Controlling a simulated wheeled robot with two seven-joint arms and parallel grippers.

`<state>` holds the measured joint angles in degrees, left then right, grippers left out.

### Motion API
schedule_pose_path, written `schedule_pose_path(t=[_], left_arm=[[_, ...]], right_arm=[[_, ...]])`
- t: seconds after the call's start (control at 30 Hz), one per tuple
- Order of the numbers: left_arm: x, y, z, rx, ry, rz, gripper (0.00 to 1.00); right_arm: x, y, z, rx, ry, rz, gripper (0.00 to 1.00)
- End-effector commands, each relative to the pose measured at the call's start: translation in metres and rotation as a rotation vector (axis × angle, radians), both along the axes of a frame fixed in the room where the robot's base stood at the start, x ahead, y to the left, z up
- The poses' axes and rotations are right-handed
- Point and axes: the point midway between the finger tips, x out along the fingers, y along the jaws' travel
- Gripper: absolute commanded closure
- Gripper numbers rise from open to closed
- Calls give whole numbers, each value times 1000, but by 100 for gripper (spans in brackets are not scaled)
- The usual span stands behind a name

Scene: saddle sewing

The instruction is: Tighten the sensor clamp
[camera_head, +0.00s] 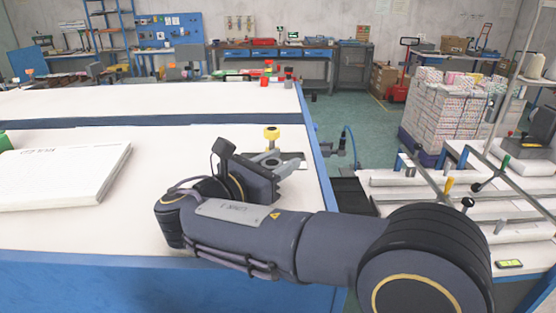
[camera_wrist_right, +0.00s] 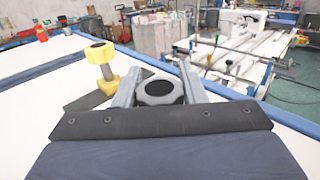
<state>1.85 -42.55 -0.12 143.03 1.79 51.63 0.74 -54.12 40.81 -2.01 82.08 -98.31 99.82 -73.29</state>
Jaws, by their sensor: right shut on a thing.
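The yellow knob also shows in the head view (camera_head: 271,133). My right gripper (camera_wrist_right: 160,88) is shut on a round knob with a black top and grey rim (camera_wrist_right: 160,92), one finger on each side. In the head view my right gripper (camera_head: 282,163) reaches over the table beside the yellow post and partly hides the clamp. My left gripper is out of view.
A thick white slab (camera_head: 65,172) lies on the table's left side. Small red and yellow items (camera_head: 268,72) stand at the far table's right corner. Stacked boxes (camera_head: 450,115) and a rack with rods (camera_head: 470,195) stand to the right. The table middle is clear.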

Motion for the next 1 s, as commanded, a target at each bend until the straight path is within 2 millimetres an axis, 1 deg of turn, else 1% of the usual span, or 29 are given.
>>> schedule_pose_path(t=[0.13, 0.17, 0.3, 0.57, 0.67, 0.77, 1.0], left_arm=[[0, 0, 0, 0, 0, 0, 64], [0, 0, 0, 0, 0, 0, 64], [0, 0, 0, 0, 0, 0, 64], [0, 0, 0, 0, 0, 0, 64], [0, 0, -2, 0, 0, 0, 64], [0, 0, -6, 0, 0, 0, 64], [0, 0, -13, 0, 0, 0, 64]], right_arm=[[0, 0, -1, 1, 1, 0, 86], [0, 0, -1, 1, 1, 0, 60], [0, 0, -1, 1, 1, 0, 42], [0, 0, 0, 1, 1, 1, 41], [-4, 4, -1, 1, -1, 3, 41], [-13, 14, -2, 1, -2, 4, 41], [-43, 41, -2, 1, -1, 3, 41]])
